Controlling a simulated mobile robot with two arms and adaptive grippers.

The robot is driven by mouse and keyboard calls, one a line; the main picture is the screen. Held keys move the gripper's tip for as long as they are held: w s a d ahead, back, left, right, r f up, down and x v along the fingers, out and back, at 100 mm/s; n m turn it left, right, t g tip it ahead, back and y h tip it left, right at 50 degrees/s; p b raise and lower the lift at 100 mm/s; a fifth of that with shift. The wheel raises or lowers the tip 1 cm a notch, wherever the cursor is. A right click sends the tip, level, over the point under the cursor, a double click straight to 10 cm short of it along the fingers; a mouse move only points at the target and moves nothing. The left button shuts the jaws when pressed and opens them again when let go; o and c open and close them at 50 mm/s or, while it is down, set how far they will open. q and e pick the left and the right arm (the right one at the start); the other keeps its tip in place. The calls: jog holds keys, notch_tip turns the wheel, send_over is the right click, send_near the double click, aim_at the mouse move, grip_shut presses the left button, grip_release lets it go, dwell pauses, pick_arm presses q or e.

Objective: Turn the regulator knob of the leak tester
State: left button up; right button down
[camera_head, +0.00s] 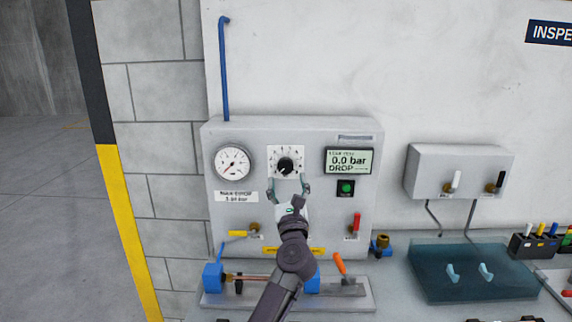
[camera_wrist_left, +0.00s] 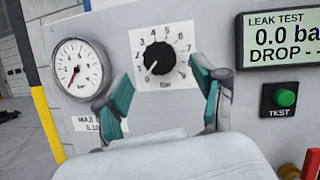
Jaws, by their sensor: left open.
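The black regulator knob (camera_head: 285,165) sits on a white numbered scale plate on the grey leak tester (camera_head: 300,135). In the left wrist view the knob (camera_wrist_left: 160,58) shows fully, with its white pointer toward the lower left, near the low end of the scale. My left gripper (camera_head: 288,184) is open just below the knob. In the left wrist view its two teal-padded fingers (camera_wrist_left: 165,82) stand apart, one at each lower side of the scale plate. Nothing is between them, and they seem clear of the knob. The right gripper does not show.
A round gauge (camera_head: 232,163) is left of the knob. The display (camera_head: 348,160) reads 0.0 bar, above a green button (camera_head: 346,187). Yellow (camera_head: 238,234) and red (camera_head: 357,222) valve handles sit lower.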

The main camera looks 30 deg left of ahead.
aim_at(286, 169)
pick_arm(q)
jog(key=x, duration=0.4)
jog(key=shift+r+p, duration=0.15)
jog(key=shift+p, duration=0.25)
jog(key=shift+w+a+r, duration=0.1)
jog(key=shift+w+a, duration=0.25)
jog(key=shift+w, duration=0.1)
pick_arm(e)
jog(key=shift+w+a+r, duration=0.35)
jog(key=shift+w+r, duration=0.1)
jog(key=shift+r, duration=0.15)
pick_arm(q)
jog(key=c, duration=1.1)
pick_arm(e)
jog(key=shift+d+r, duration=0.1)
pick_arm(q)
jog(key=shift+m, duration=0.3)
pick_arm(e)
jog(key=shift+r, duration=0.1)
